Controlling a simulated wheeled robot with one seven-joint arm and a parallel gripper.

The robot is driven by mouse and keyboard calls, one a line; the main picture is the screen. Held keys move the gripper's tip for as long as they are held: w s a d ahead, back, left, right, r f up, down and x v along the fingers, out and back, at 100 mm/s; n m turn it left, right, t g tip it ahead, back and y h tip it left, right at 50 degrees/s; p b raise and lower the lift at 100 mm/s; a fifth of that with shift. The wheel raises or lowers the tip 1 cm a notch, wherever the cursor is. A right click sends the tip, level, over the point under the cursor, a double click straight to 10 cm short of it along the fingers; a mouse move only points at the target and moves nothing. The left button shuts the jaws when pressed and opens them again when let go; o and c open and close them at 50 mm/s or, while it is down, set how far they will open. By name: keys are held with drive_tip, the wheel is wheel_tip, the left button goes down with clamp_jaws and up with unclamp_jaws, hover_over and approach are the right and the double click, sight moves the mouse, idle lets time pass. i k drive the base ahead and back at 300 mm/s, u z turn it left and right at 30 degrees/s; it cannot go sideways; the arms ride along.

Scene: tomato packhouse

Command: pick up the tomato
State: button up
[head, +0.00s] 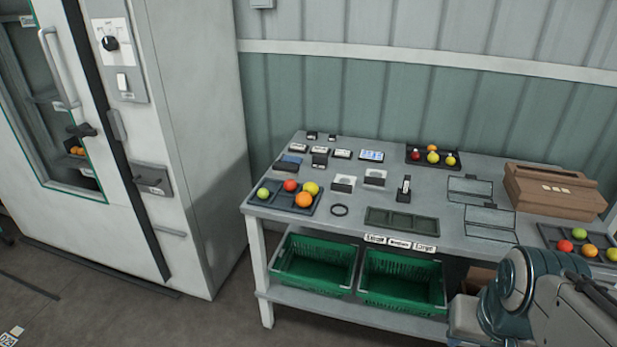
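Several tomatoes sit in dark trays on the grey table, and I cannot tell which one is meant. The left tray (262,200) holds a green tomato (263,193), a red tomato (290,186), a yellow tomato (311,188) and an orange tomato (304,200). The back tray (422,162) holds small red, orange and yellow ones. The right tray (548,231) holds a red tomato (565,246), an orange tomato (589,250) and others, partly cut off by the frame edge. My arm shows at the lower right, below the right tray; I cannot make out the gripper's fingers.
The table (350,225) also carries small devices, a black ring (339,211), an empty dark tray (402,221), wire stands and a brown box (550,190). Two green crates (315,262) stand on the shelf below. A tall cabinet (190,130) stands left, with open floor before it.

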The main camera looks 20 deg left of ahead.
sight(291, 184)
drive_tip(key=u, duration=2)
drive_tip(key=i, duration=2.25)
drive_tip(key=z, duration=3.1)
drive_tip(key=i, duration=0.45)
drive_tip(key=u, duration=0.05)
